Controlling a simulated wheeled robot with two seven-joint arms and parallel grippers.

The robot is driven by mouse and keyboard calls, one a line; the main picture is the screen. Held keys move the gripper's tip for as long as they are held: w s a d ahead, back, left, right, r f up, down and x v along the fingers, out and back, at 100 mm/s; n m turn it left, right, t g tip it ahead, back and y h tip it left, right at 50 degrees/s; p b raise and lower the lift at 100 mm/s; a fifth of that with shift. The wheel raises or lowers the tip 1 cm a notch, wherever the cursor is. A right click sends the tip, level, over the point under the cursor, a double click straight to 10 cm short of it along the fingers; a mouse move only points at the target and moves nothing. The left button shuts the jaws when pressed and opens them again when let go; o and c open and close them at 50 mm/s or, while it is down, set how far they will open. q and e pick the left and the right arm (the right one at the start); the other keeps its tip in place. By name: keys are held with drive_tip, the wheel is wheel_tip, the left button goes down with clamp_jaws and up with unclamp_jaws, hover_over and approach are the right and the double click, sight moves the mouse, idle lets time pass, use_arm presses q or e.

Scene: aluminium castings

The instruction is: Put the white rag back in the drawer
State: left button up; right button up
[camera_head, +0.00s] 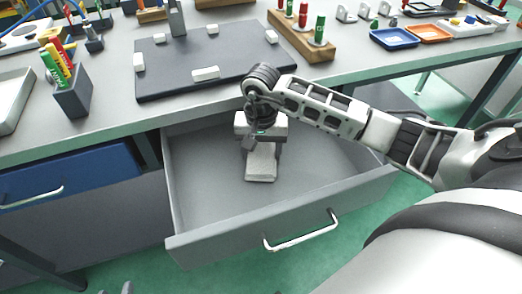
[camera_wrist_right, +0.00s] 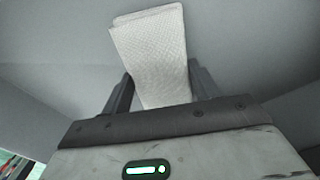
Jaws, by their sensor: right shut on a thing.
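The white rag (camera_head: 261,164) is a folded, textured cloth inside the open grey drawer (camera_head: 215,243). My right gripper (camera_head: 260,148) reaches down into the drawer and is shut on the rag. In the right wrist view the rag (camera_wrist_right: 152,58) sticks out from between the two dark fingers (camera_wrist_right: 155,90). I cannot tell whether the rag's lower end touches the drawer floor. My left gripper (camera_head: 115,289) shows only as fingertips at the bottom edge, set apart with nothing seen between them.
The drawer front has a pale handle (camera_head: 301,236). A shut blue drawer (camera_head: 75,172) is at the left. On the table (camera_head: 120,115) above are a dark board (camera_head: 180,55), a pen holder (camera_head: 75,97), a wooden rack (camera_head: 290,37) and trays. The drawer floor around the rag is clear.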

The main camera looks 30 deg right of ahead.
sight(261, 153)
drive_tip(key=shift+f, duration=0.25)
drive_tip(key=shift+f, duration=0.2)
drive_tip(key=o, duration=0.9)
drive_tip(key=shift+o, duration=0.2)
drive_tip(key=shift+r, duration=0.15)
drive_tip(key=shift+r, duration=0.25)
wheel_tip(261, 153, up, 12)
drive_tip(key=shift+f, duration=0.15)
